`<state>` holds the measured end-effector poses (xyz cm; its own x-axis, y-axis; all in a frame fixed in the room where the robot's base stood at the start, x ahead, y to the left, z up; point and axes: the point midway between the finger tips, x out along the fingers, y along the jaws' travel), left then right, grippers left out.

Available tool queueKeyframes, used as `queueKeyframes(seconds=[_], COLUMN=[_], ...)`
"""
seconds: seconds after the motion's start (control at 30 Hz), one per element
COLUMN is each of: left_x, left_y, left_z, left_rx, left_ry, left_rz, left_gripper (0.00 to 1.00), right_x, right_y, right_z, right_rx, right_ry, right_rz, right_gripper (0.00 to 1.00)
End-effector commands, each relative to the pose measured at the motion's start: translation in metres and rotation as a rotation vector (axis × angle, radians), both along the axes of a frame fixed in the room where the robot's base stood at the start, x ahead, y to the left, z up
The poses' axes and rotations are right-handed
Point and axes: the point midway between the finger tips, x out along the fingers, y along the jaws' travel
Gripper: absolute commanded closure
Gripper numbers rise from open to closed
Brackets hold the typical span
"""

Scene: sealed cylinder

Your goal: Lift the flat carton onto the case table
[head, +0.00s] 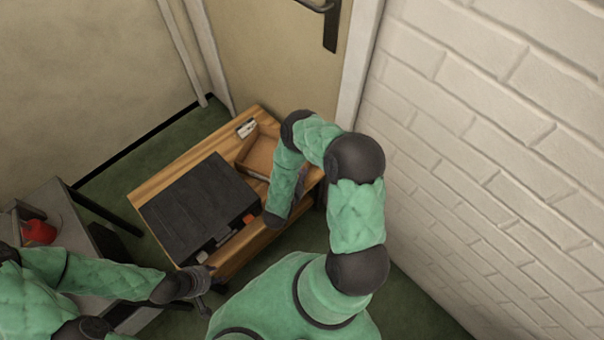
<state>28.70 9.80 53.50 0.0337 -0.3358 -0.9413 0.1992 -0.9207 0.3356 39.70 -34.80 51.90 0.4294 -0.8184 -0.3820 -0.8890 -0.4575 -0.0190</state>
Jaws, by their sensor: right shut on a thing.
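The flat carton (260,156), a shallow brown box, is at the back right of the wooden case table (160,187), beside the black case. My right arm covers its right part, and I cannot tell whether it rests on the top or is just above it. My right gripper (297,197) is at the carton's right side and shut on it; its fingertips are mostly hidden by my arm. My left gripper (203,297) is in front of the table's near left corner, apart from the carton. Its fingers are too small and dark to read.
A black case (198,205) fills much of the tabletop, with small orange (249,218) and white (223,234) items at its front edge. A white item (246,128) lies at the back. A grey table (60,200) with a red object (39,232) is at left. A brick wall (490,130) bounds the right.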

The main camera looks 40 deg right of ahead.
Motion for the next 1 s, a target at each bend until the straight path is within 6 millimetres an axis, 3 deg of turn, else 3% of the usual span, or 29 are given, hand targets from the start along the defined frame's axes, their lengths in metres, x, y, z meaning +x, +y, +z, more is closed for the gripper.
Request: queueKeyframes(seconds=[0.33,0.4,0.43,0.47,0.8,1.0], left_x=[0.000,0.000,0.000,0.000,0.000,0.000], left_y=[0.000,0.000,0.000,0.000,0.000,0.000], left_z=[0.000,0.000,0.000,0.000,0.000,0.000], left_rx=[0.000,0.000,0.000,0.000,0.000,0.000], left_ry=[0.000,0.000,0.000,0.000,0.000,0.000], left_rz=[0.000,0.000,0.000,0.000,0.000,0.000], left_gripper=[0.60,0.60,0.60,0.60,0.60,0.60], right_x=[0.001,0.001,0.001,0.001,-0.001,-0.007], right_y=[0.000,0.000,0.000,0.000,0.001,0.019], right_z=[-0.005,-0.005,-0.005,-0.005,-0.005,0.002], right_rx=[-0.001,-0.001,-0.001,-0.001,0.001,0.002], right_ry=[-0.003,-0.003,-0.003,-0.003,0.001,0.000], right_rz=[-0.001,-0.001,-0.001,-0.001,0.001,0.006], right_gripper=[1.00,0.75,0.66,0.64,0.64,0.64])
